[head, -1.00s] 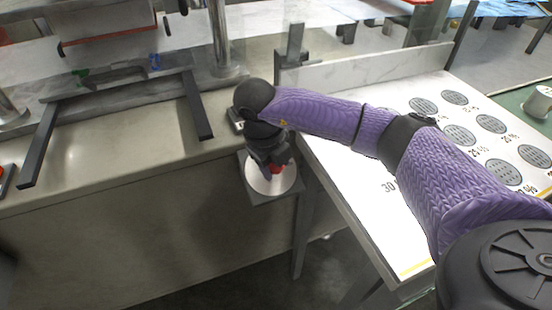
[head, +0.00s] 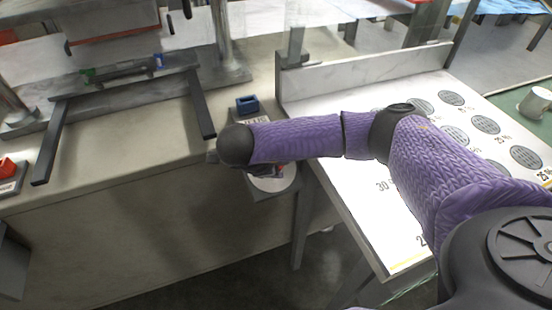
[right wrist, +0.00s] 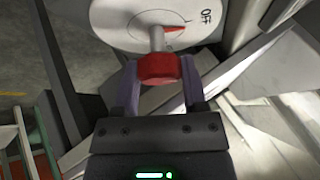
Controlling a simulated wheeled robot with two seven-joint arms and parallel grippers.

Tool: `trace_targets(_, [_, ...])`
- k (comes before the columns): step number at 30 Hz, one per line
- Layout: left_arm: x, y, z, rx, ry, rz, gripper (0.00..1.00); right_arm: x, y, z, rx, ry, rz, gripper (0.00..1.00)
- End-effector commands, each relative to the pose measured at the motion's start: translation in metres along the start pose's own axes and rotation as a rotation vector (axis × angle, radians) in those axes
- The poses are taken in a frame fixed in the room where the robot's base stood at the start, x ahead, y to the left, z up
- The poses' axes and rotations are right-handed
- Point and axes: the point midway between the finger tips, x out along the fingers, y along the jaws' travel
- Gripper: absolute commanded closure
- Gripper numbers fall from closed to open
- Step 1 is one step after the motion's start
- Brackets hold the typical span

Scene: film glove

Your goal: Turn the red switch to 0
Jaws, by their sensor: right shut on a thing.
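The red switch (right wrist: 158,69) is a red knob on a short shaft in front of a round white dial (right wrist: 115,22). The dial carries a red wedge mark and black lettering that looks like "OFF" near its right edge. My right gripper (right wrist: 159,84) is shut on the red knob, one finger on each side. In the head view the white dial (head: 276,184) shows below my right wrist, on a grey bracket at the counter's front edge. My wrist hides most of the knob and fingers there. My left gripper is not in view.
A blue block on a grey base (head: 247,105) stands on the counter just behind my right wrist. A red block on a grey base (head: 8,168) is at the far left. A white sloped board with grey discs (head: 400,235) lies under my right arm.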

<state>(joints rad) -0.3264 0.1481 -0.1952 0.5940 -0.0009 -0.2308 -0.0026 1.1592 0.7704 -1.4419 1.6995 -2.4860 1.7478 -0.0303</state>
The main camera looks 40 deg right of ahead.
Motion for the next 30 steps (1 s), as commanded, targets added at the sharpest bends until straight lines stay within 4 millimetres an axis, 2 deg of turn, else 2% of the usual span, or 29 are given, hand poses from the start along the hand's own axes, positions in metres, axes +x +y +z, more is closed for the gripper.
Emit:
trace_targets(12, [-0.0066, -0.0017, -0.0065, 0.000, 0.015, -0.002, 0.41, -0.0009, -0.0005, 0.0003, -0.176, -0.003, -0.104, 1.00])
trace_targets(30, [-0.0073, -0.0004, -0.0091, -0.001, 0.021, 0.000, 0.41, -0.0003, -0.0001, 0.0004, -0.212, -0.002, -0.124, 1.00])
